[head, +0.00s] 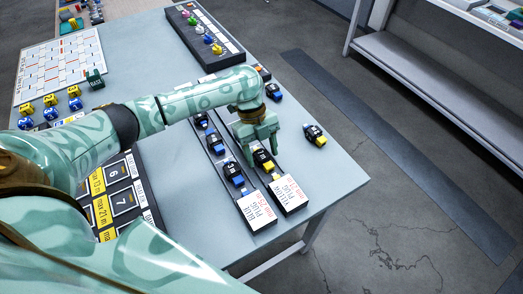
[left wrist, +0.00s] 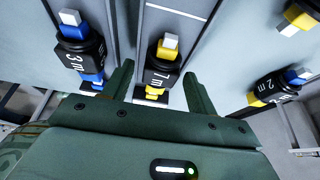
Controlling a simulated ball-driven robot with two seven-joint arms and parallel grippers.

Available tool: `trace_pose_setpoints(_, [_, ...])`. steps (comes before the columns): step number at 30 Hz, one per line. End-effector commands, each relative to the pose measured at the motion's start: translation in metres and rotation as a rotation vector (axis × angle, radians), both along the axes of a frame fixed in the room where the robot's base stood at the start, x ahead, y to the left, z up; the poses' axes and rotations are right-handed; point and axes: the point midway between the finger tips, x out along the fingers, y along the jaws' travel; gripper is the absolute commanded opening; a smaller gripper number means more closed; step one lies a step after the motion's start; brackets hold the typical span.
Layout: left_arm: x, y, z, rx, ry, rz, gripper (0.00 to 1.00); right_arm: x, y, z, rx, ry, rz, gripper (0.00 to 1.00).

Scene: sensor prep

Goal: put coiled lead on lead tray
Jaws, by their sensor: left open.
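My left gripper (head: 259,148) is open over the right lead tray (head: 289,195), labelled yellow plug. A black coiled lead with a yellow plug (head: 265,163) lies in that tray. In the left wrist view this lead (left wrist: 161,70), marked 1 m, shows between the fingertips (left wrist: 158,80), with no clear contact. The left lead tray (head: 256,210), labelled blue plug, holds several blue-plug leads, the nearest marked 3 m (head: 234,174); it also shows in the left wrist view (left wrist: 80,50). A black lead with blue and yellow parts (head: 314,134) lies loose on the table. My right gripper is out of view.
The table (head: 325,180) is bare towards its right front edge. A lead with blue ends (head: 273,92) lies farther back. A black panel with coloured knobs (head: 205,35) stands at the back. Numbered blocks (head: 50,100) and a white grid board (head: 60,65) are at the left.

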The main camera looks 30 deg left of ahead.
Motion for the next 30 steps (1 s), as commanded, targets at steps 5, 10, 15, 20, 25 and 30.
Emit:
trace_pose_setpoints(5, [0.006, 0.008, 0.026, 0.001, -0.005, 0.002, 0.58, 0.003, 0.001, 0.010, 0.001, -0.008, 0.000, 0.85])
trace_pose_setpoints(10, [0.014, 0.022, 0.065, 0.001, -0.006, 0.003, 0.58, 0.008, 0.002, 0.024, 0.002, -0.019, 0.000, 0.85])
trace_pose_setpoints(15, [0.020, 0.033, 0.096, 0.001, -0.004, 0.001, 0.58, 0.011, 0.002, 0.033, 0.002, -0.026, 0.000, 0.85])
trace_pose_setpoints(20, [0.023, 0.039, 0.110, 0.000, -0.001, 0.000, 0.58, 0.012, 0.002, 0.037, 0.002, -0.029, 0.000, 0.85])
trace_pose_setpoints(25, [0.024, 0.040, 0.112, -0.001, 0.001, 0.000, 0.58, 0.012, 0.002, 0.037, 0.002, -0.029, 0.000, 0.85])
trace_pose_setpoints(30, [0.024, 0.040, 0.112, -0.001, 0.001, 0.000, 0.58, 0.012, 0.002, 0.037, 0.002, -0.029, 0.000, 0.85])
